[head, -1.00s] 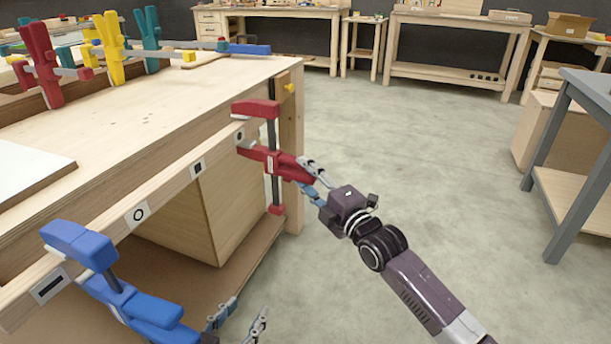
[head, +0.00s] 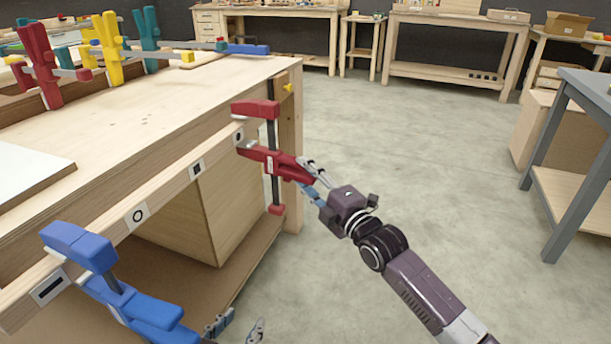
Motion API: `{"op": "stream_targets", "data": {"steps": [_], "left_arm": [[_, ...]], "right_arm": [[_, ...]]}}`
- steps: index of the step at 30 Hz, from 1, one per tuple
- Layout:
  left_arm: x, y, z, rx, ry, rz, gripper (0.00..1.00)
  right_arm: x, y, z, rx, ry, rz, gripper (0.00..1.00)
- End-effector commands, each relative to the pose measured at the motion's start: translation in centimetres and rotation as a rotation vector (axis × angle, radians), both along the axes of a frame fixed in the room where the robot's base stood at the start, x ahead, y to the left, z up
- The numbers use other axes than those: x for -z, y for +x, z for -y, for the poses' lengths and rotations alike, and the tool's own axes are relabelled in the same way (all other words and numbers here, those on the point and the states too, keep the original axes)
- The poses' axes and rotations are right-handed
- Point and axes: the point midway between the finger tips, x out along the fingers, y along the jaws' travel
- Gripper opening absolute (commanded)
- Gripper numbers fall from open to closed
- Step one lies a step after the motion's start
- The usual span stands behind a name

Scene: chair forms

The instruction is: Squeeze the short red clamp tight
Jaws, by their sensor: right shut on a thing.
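The short red clamp (head: 257,110) sits on the workbench's front edge near its right corner. Its upper jaw lies over the bench top. Its lower red body and handle (head: 285,165) are below the edge on a dark upright bar. My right gripper (head: 312,180) is shut on the red handle from the right. My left gripper (head: 237,328) shows only its fingertips at the bottom of the view. They are apart, with nothing seen between them, just right of a blue clamp's handle (head: 150,315).
The blue clamp (head: 80,245) sits on the near left of the bench edge (head: 166,192). Red, yellow and teal clamps (head: 110,50) stand on the bench at the back. A grey-legged table (head: 560,150) is at right. The floor between is clear.

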Motion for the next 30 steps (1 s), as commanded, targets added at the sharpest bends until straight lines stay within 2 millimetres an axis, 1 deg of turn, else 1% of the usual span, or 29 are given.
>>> {"op": "stream_targets", "data": {"steps": [1, 30], "left_arm": [[0.0, 0.0, 0.0, -0.001, 0.001, -0.003, 0.40], [1.2, -0.9, -0.5, -0.006, 0.016, -0.064, 0.40]], "right_arm": [[-0.4, 0.0, 0.0, -0.001, 0.004, 0.006, 0.02], [-0.5, -0.1, 0.2, -0.002, 0.004, 0.006, 0.02]]}}
